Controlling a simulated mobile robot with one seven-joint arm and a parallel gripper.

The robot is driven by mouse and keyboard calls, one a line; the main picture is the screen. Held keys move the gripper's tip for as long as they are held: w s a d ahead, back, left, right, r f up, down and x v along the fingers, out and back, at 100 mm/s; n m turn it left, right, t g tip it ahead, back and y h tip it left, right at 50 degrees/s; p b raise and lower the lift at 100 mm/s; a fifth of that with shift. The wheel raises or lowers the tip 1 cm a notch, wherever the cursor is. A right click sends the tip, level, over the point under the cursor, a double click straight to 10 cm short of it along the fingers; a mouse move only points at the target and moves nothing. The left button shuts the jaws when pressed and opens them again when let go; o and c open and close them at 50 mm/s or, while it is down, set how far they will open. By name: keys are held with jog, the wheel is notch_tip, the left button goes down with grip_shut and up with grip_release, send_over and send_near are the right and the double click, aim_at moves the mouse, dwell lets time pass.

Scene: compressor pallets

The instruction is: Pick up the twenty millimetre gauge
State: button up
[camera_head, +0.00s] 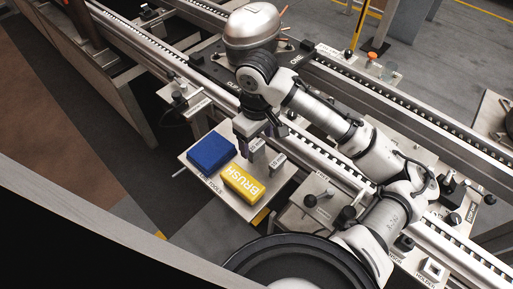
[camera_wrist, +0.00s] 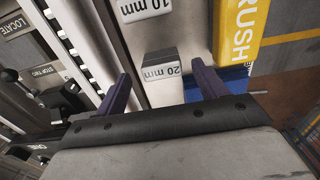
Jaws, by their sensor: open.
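The twenty millimetre gauge (camera_wrist: 162,92) is a grey block with a white end marked "20 mm". In the wrist view it stands between the two purple fingers of my gripper (camera_wrist: 161,70), with a gap on each side. My gripper is open and not holding it. In the head view my gripper (camera_head: 260,138) is over the tool plate (camera_head: 256,208), and the "20 mm" gauge (camera_head: 257,146) shows at the fingers, partly hidden by them.
The "10 mm" gauge (camera_wrist: 145,10) stands close by; it also shows in the head view (camera_head: 276,162). A yellow BRUSH block (camera_head: 242,184) and a blue block (camera_head: 211,152) lie beside the gauges. A conveyor rail (camera_head: 320,160) runs close on the right.

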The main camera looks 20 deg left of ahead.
jog(key=shift+s+f, duration=0.1)
jog(key=shift+f, duration=1.65)
jog(key=c, duration=1.4)
jog(key=shift+o, duration=0.2)
jog(key=shift+r, duration=0.15)
